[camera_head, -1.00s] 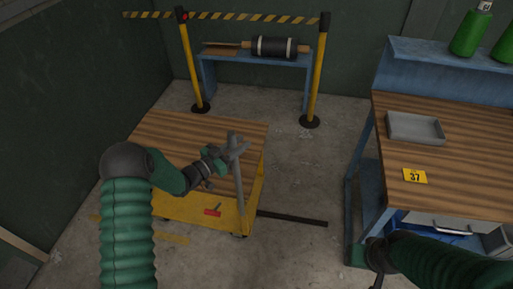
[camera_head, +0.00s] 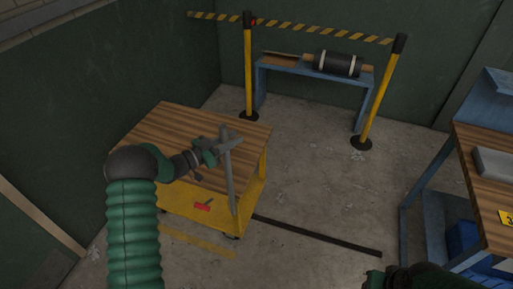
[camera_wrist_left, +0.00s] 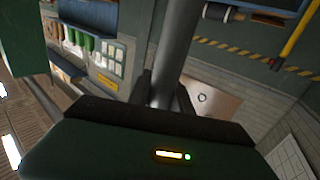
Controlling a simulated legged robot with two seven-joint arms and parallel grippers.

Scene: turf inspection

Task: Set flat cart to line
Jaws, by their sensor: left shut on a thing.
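The flat cart (camera_head: 163,132) has a striped wooden top and a yellow body, and stands on the floor left of centre in the head view. A red lever or pedal (camera_head: 202,207) shows low on its near side. Its grey handle (camera_head: 230,190) rises at the near right corner. My left gripper (camera_head: 221,149) is shut on the upper handle; the grey bar (camera_wrist_left: 176,60) runs between the fingers in the left wrist view. A black floor line (camera_head: 325,238) runs right from beside the cart; a yellow line (camera_head: 200,243) lies in front. My right gripper (camera_head: 373,281) is barely in view, its fingers unclear.
A blue stand with a dark roller (camera_head: 337,64) is behind yellow posts (camera_head: 380,95) and striped tape (camera_head: 325,30). A blue workbench (camera_head: 490,170) with a grey tray (camera_head: 495,162) is at the right edge. Walls close the left and back. Open concrete lies between cart and workbench.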

